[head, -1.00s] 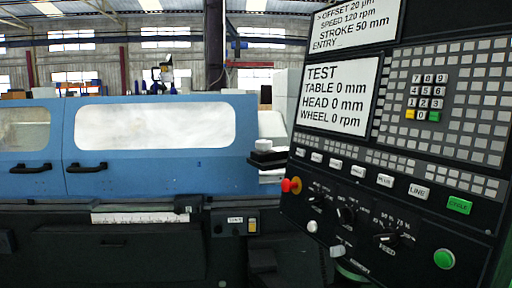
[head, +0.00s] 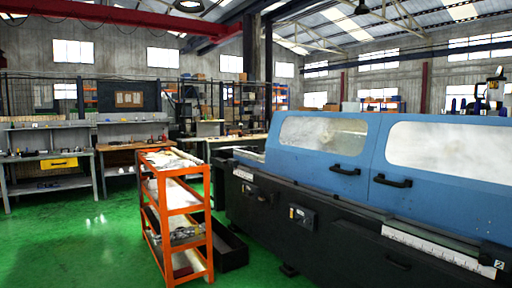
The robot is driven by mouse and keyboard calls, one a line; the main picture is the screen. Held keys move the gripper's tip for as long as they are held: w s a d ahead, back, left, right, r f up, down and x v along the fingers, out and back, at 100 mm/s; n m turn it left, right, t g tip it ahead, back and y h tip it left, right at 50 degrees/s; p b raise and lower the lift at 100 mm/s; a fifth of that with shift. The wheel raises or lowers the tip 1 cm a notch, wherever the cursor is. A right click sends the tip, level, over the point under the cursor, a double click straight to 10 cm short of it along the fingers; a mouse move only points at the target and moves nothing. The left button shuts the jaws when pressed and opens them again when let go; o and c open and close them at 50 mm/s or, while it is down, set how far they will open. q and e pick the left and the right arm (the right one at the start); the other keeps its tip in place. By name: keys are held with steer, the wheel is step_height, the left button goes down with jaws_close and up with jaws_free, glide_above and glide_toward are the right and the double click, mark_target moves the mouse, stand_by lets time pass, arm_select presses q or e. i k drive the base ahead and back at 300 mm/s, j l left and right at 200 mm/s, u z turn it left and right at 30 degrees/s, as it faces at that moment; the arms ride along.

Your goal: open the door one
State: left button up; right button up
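The blue cylindrical grinder (head: 360,195) fills the right half of the head view. It has two blue doors side by side, each with a light window. The left door (head: 311,151) has a black handle (head: 345,170) near its lower right corner. The right door (head: 431,192) has a black handle (head: 392,182) near its lower left corner. The doors meet at a narrow seam and both look shut. I cannot tell which of them is door one. Neither of my grippers is in view.
An orange shelf cart (head: 175,215) stands left of the grinder, with a dark open bin (head: 231,247) beside it. Workbenches (head: 50,165) line the back left. Green floor (head: 75,250) is clear at the front left.

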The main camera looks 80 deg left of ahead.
mark_target(331, 133)
steer(key=u, duration=2.15)
steer(key=i+l+z, duration=0.15)
steer(key=i, duration=0.45)
steer(key=i+l+z, duration=0.1)
steer(key=i+l, duration=0.15)
steer(key=i, duration=0.35)
